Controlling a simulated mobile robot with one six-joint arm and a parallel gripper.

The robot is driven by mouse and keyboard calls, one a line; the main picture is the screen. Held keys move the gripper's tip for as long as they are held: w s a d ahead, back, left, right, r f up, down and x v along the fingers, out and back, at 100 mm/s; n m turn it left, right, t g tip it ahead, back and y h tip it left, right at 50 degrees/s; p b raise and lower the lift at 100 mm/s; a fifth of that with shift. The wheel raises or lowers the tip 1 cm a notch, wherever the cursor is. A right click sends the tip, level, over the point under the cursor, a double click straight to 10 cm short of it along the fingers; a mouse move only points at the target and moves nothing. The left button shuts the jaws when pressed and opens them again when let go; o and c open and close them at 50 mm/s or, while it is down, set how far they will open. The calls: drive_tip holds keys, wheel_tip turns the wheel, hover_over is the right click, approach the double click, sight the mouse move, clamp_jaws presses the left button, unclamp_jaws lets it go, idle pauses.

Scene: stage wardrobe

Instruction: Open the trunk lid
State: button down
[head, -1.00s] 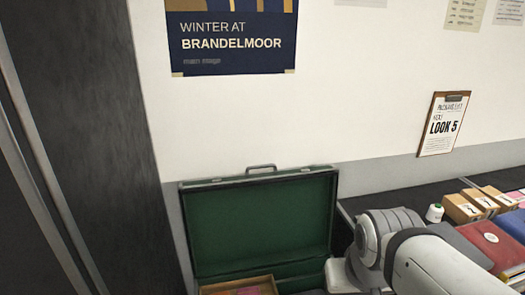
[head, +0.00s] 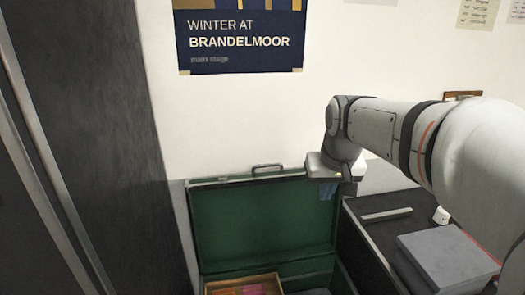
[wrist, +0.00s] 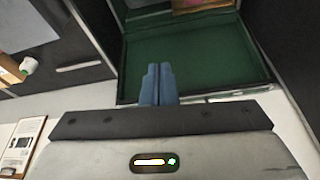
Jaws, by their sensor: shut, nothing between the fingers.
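The trunk lid (head: 255,222) stands open and upright near the wall, its green lining facing me and its handle (head: 268,169) on the top edge. The lining also shows in the wrist view (wrist: 205,52). The open trunk body is only partly in view below, with an open box (head: 211,289) of coloured things inside. My gripper (head: 327,193) is at the lid's upper right corner in the head view, with its blue fingers together and empty. In the wrist view the fingers (wrist: 158,70) overlap the lid; I cannot tell whether they touch it.
A dark counter (head: 370,235) to the right bears a grey box (head: 447,262), a flat grey bar (head: 386,214) and a white spool (head: 441,215). A dark tall cabinet (head: 95,140) stands at the left. The wall above the lid is clear below a poster (head: 240,42).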

drive_tip(key=w+a+r+p, duration=0.1)
drive_tip(key=w+a, duration=0.2)
drive_tip(key=w, duration=0.6)
drive_tip(key=w+a+r, duration=0.1)
drive_tip(key=w+a, duration=0.1)
drive_tip(key=w, duration=0.8)
drive_tip(key=n+p, duration=0.1)
drive_tip(key=p, duration=0.4)
hover_over(263, 173)
drive_tip(key=shift+t+y, duration=0.3)
drive_tip(key=shift+t, duration=0.1)
wheel_tip(263, 173, down, 17)
drive_tip(key=shift+a+r, duration=0.1)
drive_tip(key=shift+r, duration=0.1)
drive_tip(key=shift+b, duration=0.35)
